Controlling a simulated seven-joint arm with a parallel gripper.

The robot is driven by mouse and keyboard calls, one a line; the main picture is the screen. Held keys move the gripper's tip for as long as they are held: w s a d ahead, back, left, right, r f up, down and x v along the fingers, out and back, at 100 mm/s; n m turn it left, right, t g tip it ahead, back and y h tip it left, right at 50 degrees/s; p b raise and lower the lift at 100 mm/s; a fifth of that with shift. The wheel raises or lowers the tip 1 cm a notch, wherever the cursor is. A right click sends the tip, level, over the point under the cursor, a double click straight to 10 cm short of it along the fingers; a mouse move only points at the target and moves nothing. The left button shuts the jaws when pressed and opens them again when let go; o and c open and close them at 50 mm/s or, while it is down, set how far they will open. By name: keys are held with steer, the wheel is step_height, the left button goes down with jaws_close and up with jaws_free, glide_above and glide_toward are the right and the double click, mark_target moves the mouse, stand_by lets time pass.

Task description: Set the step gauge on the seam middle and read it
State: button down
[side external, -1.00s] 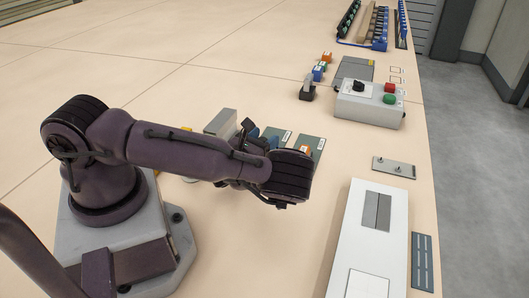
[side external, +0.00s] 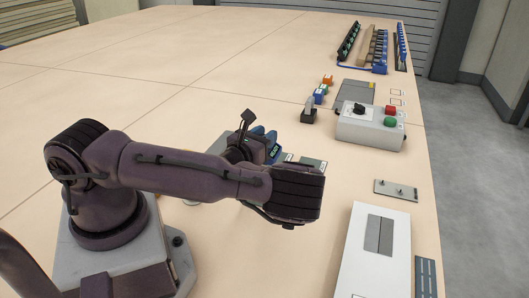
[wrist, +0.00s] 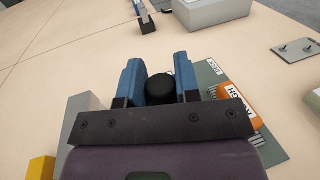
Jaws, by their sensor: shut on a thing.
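My gripper (side external: 268,142) has blue fingers, shown around a black round knob (wrist: 187,88) in the wrist view. The knob looks like the top of the step gauge, whose body is hidden by the fingers and palm. The gripper is over the dark grey-green mats (side external: 312,163), left of the panel. The white panel (side external: 361,270) carries two grey plates (side external: 379,235) with a thin dark seam between them. The gripper is well away from this seam.
An orange labelled block (wrist: 241,107) lies on a mat, with a grey block (wrist: 86,110) and a yellow block (wrist: 41,168) to the left. A control box (side external: 370,127) with buttons stands beyond. A studded plate (side external: 396,190) lies near the table edge. Table between mats and panel is clear.

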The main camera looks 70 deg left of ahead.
steer(key=shift+r, duration=0.95)
steer(key=shift+r, duration=2)
steer(key=w+d+r+m+t+h, duration=0.1)
steer(key=w+d+m+h, duration=0.2)
steer(key=d, duration=0.6)
steer(key=w+d+r+m+t+h, duration=0.1)
steer(key=w+d+r+m+h, duration=0.1)
steer(key=d+h, duration=0.4)
steer(key=w+d+m, duration=0.1)
steer(key=d, duration=0.2)
steer(key=shift+w+r, duration=0.25)
steer(key=shift+w, duration=0.15)
